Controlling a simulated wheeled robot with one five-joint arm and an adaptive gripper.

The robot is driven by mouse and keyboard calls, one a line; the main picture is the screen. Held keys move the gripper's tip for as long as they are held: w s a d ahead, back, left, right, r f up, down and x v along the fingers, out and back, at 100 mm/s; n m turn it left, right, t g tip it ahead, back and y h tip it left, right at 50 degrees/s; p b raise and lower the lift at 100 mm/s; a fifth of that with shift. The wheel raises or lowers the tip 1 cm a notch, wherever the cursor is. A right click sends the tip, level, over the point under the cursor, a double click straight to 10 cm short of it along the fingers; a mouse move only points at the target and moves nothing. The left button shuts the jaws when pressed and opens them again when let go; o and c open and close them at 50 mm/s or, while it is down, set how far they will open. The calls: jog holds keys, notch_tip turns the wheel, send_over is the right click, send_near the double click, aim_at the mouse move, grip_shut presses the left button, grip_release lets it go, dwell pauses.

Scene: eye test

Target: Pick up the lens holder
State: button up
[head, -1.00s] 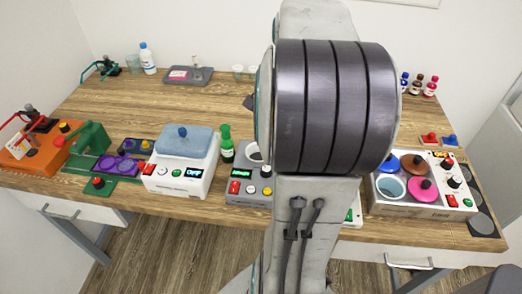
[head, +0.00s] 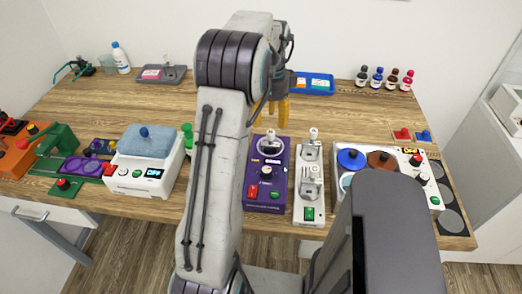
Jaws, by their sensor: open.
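I cannot tell for sure which thing is the lens holder. A purple piece with two round shapes (head: 80,165) lies at the left of the table, beside a green stand. A purple device (head: 254,194) with a round silver part on top stands near the front middle. A white device (head: 308,214) with grey clamp-like parts stands just right of it. My gripper (head: 271,110) has yellow fingers and hangs above the table, behind the purple device in the picture. It is open and I see nothing between its fingers. My arm hides part of the table left of the purple device.
A white box with a blue-grey pad (head: 146,142) stands left of my arm. A white unit with coloured round lids (head: 381,160) stands at the right. A blue tray (head: 318,90) and several small bottles (head: 377,76) stand at the back. The table's middle right is clear.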

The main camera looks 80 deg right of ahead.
aim_at(271, 132)
jog(key=shift+s+a+f+p, duration=0.1)
jog(key=shift+f+p, duration=0.1)
jog(key=shift+f, duration=1.45)
jog(key=shift+s+a+f+p, duration=0.1)
jog(key=shift+f+p, duration=0.1)
jog(key=shift+f, duration=1.4)
grip_shut()
